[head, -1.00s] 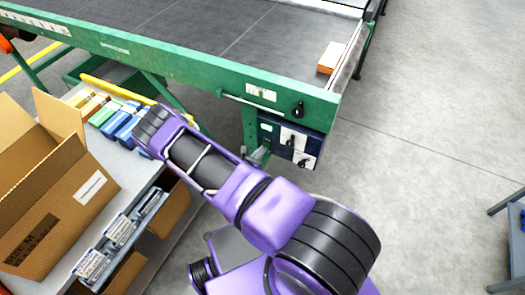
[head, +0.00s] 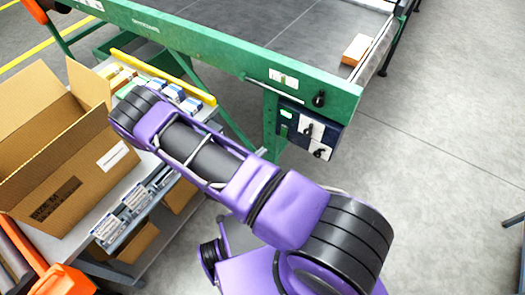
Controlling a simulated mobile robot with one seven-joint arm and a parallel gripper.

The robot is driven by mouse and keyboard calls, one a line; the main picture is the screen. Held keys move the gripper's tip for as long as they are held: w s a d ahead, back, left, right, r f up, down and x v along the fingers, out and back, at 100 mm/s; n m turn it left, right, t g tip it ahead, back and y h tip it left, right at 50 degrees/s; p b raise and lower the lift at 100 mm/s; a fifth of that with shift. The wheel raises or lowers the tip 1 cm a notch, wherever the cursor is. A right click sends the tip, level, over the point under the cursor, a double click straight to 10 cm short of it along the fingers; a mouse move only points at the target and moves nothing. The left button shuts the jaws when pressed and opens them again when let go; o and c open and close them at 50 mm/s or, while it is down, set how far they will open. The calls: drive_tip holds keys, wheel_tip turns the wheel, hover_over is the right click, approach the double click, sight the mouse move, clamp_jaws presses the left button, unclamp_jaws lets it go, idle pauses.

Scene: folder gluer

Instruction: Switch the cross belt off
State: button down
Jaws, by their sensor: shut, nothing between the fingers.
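A dark blue control box (head: 290,121) hangs under the near right corner of the green-framed belt machine (head: 225,52). It carries two white plates with black rotary switches, an upper switch (head: 307,130) and a lower switch (head: 320,152), and a small green label. A black knob (head: 319,98) sits on the green frame above the box, beside a small white label plate (head: 284,79). Lettering is too small to read, so I cannot tell which control is the cross belt's. My purple arm crosses the head view below and left of the box; my gripper does not show.
An orange-brown block (head: 356,50) lies on the belt's right end. At left, a bench holds an open cardboard box (head: 70,150) and several small coloured cartons behind my arm. An orange object (head: 62,281) is at lower left.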

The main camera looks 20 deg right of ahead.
drive_tip(key=shift+w+d+r+g+y, duration=0.15)
drive_tip(key=shift+r+g+y, duration=0.05)
drive_tip(key=shift+g+y, duration=0.3)
drive_tip(key=shift+w+d+r+g+y, duration=0.1)
drive_tip(key=shift+w+r+g+y, duration=0.05)
drive_tip(key=shift+g+y, duration=0.3)
drive_tip(key=b, duration=0.1)
approach(282, 136)
wheel_tip(282, 136, down, 3)
drive_tip(key=d, duration=0.1)
drive_tip(key=shift+w+d+f+b, duration=0.15)
drive_tip(key=shift+w+d, duration=0.6)
drive_tip(key=shift+d, duration=0.1)
drive_tip(key=shift+w+d+f+b, duration=0.1)
drive_tip(key=shift+w+d+b, duration=0.05)
drive_tip(key=shift+w+d, duration=0.65)
drive_tip(key=shift+s, duration=0.1)
